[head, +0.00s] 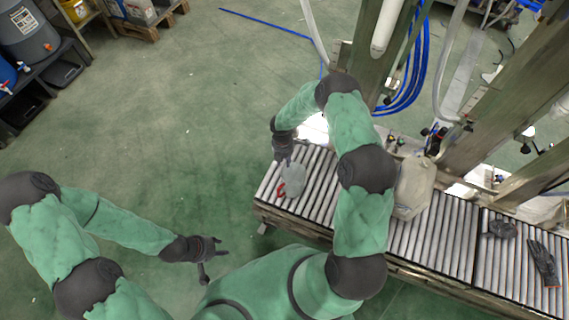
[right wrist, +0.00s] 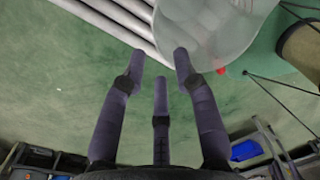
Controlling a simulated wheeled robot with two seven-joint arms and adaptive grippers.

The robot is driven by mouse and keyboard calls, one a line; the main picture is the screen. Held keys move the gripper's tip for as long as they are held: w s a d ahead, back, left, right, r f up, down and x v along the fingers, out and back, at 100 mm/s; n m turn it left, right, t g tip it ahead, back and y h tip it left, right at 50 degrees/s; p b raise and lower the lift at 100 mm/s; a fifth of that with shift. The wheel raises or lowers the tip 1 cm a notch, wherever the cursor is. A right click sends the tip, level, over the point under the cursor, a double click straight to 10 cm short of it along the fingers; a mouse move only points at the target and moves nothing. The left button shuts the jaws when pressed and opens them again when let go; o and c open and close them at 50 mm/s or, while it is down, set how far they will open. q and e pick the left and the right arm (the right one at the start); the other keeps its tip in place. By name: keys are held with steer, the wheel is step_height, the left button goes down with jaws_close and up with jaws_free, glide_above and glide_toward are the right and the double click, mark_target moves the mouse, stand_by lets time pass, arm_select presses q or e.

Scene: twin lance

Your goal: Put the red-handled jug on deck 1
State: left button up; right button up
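The red-handled jug (head: 292,180) is a translucent grey container with a red part, near the left end of the roller deck (head: 318,180). My right gripper (head: 283,160) is just above and beside it, pointing down. In the right wrist view the jug (right wrist: 225,25) is at the top right, with a bit of red at its edge. The three fingers there are spread with nothing between them; one fingertip overlaps the jug, and contact cannot be told. My left gripper (head: 214,260) is open and empty over the floor. I see no label telling which deck is deck 1.
A beige canister (head: 413,188) stands on the rollers right of my right arm. Dark gloves (head: 543,263) lie on the right-hand roller section (head: 500,268). Posts and blue hoses rise behind the rollers. The green floor on the left is clear, with shelving at the far left.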

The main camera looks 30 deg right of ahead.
steer(key=s+a+m+y, duration=0.4)
steer(key=s+a+m, duration=0.7)
steer(key=a, duration=0.2)
steer(key=s+a+r+m, duration=0.1)
steer(key=s+r+m, duration=0.1)
steer(key=s+m, duration=0.4)
steer(key=s+a+r+m+t, duration=0.1)
steer(key=s+a+r+m, duration=0.1)
steer(key=s+m, duration=0.4)
steer(key=shift+a+m, duration=0.15)
steer(key=shift+m, duration=0.35)
